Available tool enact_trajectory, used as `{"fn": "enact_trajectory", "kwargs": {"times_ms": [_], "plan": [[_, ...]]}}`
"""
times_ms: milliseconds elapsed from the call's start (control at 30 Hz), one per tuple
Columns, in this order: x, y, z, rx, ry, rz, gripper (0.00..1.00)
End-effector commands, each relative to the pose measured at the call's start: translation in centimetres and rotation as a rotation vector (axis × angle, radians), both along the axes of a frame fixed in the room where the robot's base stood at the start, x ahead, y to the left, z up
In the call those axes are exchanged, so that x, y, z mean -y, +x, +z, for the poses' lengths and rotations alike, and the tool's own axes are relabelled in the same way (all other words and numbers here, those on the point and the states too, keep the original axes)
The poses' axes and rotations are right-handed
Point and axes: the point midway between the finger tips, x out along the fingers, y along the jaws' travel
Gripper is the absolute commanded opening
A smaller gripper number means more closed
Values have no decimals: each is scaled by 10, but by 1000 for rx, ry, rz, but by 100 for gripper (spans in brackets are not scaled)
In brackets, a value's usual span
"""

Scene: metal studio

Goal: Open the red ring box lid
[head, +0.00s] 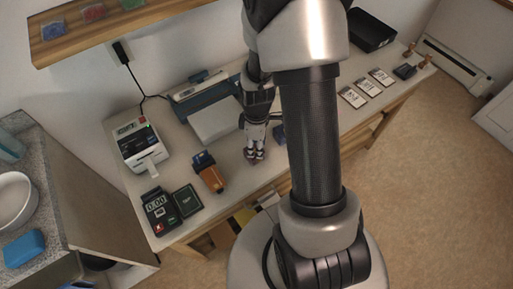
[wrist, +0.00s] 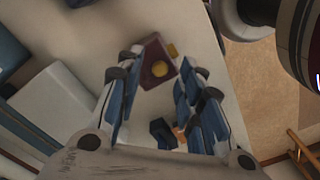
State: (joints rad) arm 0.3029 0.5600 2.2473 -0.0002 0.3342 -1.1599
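The dark red ring box (wrist: 153,54) sits on the pale table in the wrist view. It has a round gold-yellow spot on the face towards me and a second yellow bit at its right edge. I cannot tell how its lid stands. My gripper (wrist: 157,73) is open above it, with the fingers on either side of the box in the picture; no contact is clear. In the head view my gripper (head: 253,154) points down at the table, and the box is mostly hidden at the fingertips.
A dark blue box (wrist: 162,134) lies near the red box. Several cards lie at right.

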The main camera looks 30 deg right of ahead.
Motion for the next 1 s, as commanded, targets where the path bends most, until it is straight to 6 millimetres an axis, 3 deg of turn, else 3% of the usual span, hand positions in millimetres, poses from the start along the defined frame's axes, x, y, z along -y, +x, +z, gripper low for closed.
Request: {"fn": "enact_trajectory", "kwargs": {"times_ms": [400, 900, 1000], "plan": [[0, 0, -8, 0, 0, 0, 34], [0, 0, -8, 0, 0, 0, 1], [0, 0, -8, 0, 0, 0, 0]]}}
